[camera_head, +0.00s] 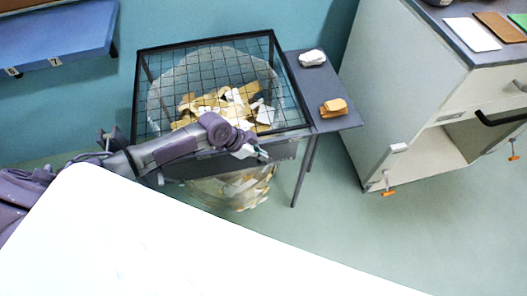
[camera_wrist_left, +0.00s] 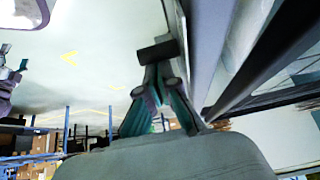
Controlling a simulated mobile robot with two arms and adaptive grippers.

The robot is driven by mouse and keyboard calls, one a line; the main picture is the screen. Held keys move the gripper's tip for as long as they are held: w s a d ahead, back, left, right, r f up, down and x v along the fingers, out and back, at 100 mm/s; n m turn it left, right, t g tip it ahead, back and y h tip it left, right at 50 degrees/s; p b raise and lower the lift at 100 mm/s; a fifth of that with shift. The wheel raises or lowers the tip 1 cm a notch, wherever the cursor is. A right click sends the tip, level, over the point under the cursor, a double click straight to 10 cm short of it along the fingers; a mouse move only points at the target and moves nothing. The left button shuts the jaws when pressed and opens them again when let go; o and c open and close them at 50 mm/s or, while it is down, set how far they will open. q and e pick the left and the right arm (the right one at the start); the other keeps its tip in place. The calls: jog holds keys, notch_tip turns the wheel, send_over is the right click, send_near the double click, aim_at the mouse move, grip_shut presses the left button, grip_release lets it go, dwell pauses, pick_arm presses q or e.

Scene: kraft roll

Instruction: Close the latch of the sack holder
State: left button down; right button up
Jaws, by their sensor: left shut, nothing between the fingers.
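The sack holder (camera_head: 205,43) is a dark frame with a wire-mesh lid lying flat over a clear sack (camera_head: 228,192) of cardboard and paper scraps. My left gripper (camera_head: 254,152) is at the front side of the frame, right of its middle. In the left wrist view its fingers (camera_wrist_left: 158,72) are shut, with nothing between them. A small dark block (camera_wrist_left: 158,50), perhaps the latch, shows right at the fingertips, beside the holder's grey side (camera_wrist_left: 211,50). I cannot tell whether it touches them. In the head view, the arm and gripper cover the latch area.
A grey side shelf (camera_head: 337,122) right of the holder carries a white block (camera_head: 312,57) and tan blocks (camera_head: 333,106). A white cabinet (camera_head: 400,100) stands further right. A blue shelf (camera_head: 60,38) is at upper left. Floor shows between holder and cabinet.

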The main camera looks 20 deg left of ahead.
pick_arm(q)
jog(key=shift+s+a+f, duration=0.25)
jog(key=shift+a+f, duration=0.1)
jog(key=shift+s+a+f, duration=0.3)
jog(key=shift+a+f, duration=0.05)
jog(key=shift+f, duration=0.05)
jog(key=r+p, duration=0.1)
jog(key=w+d+r+p, duration=0.1)
jog(key=r, duration=0.1)
jog(key=r+p, duration=0.1)
jog(key=shift+w+d+r+p, duration=0.2)
jog(key=shift+d+p, duration=0.1)
jog(key=shift+d, duration=0.1)
jog(key=shift+s+a+r, duration=0.1)
jog(key=shift+a, duration=0.1)
jog(key=s+a+r+b, duration=0.2)
jog(key=s+a, duration=0.2)
jog(key=a, duration=0.2)
jog(key=shift+s+a+r, duration=0.15)
jog(key=shift+s+r, duration=0.05)
jog(key=shift+r, duration=0.1)
